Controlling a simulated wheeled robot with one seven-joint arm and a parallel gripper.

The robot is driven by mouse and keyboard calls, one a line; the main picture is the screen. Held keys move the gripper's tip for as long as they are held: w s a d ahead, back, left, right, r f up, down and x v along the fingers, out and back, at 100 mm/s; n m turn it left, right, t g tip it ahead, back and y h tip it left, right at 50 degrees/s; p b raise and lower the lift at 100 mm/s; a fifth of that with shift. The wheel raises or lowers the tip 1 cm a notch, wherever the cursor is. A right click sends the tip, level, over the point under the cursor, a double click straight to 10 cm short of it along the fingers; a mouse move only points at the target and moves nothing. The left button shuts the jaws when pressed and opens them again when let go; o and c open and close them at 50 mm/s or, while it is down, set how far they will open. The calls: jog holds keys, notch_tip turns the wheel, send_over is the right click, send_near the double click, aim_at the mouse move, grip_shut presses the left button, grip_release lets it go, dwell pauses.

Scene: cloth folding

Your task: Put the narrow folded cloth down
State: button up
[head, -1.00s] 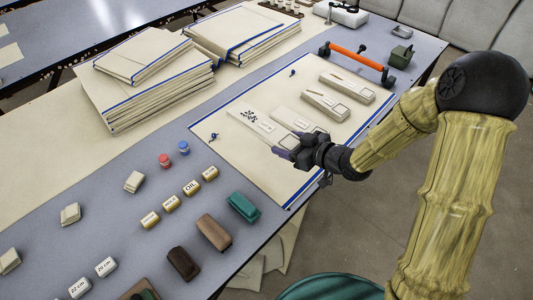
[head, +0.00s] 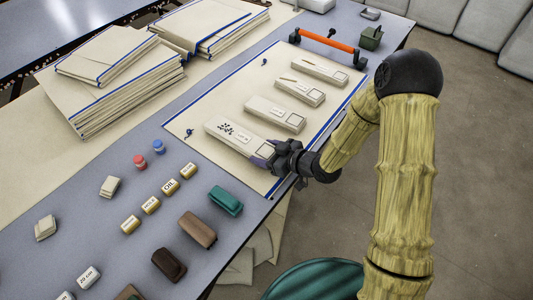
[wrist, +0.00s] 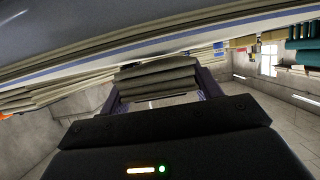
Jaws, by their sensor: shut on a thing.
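The narrow folded cloth (head: 232,137), cream with a dark leaf print and a small label, lies level over the near end of the blue-edged cream sheet (head: 200,115). My gripper (head: 268,158) is shut on its right end in the head view. In the wrist view the cloth's stacked layers (wrist: 155,78) sit between my two fingers (wrist: 162,92). The cloth is at or just above the sheet; I cannot tell if it touches. Its underside is hidden.
Several similar folded strips lie in a row beyond it, the nearest (head: 275,113) apart from it. An orange-handled bar (head: 328,41) stands at the sheet's far end. Small bottles (head: 140,161), labelled blocks and a green block (head: 226,200) stand on the near table. Big cloth stacks (head: 120,90) lie left.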

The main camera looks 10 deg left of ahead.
jog(key=shift+f, duration=0.25)
jog(key=shift+f, duration=0.15)
jog(key=o, duration=1)
jog(key=shift+d, duration=0.1)
jog(key=shift+o, duration=0.2)
jog(key=p+v, duration=0.1)
jog(key=v, duration=1.6)
jog(key=shift+d, duration=0.15)
